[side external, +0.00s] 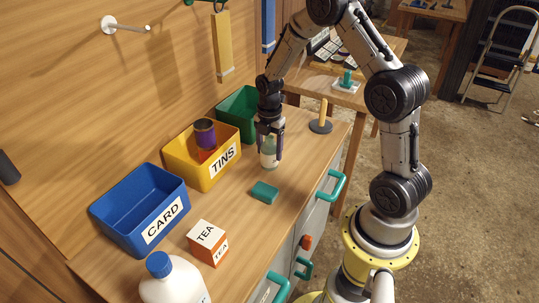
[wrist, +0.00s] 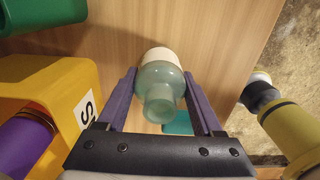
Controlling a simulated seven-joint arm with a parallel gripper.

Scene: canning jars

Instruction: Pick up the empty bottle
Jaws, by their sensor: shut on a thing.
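The bottle (side external: 268,158), pale green glass with a white band, stands upright on the wooden counter. In the wrist view the bottle (wrist: 160,85) shows from above, its neck toward the camera, between the two fingers. Whether it holds anything is not clear. My gripper (side external: 268,145) points down over the bottle and is shut on it, one finger on each side. In the wrist view my gripper (wrist: 162,95) shows both purple-grey fingers along the bottle's sides. The bottle's base appears at or very near the counter.
A yellow TINS bin (side external: 185,168) with a purple tin (side external: 204,132), a green bin (side external: 238,112) and a blue CARD bin (side external: 125,215) line the wall. A teal block (side external: 264,193), a TEA box (side external: 207,242) and a white jug (side external: 172,282) stand nearer the front.

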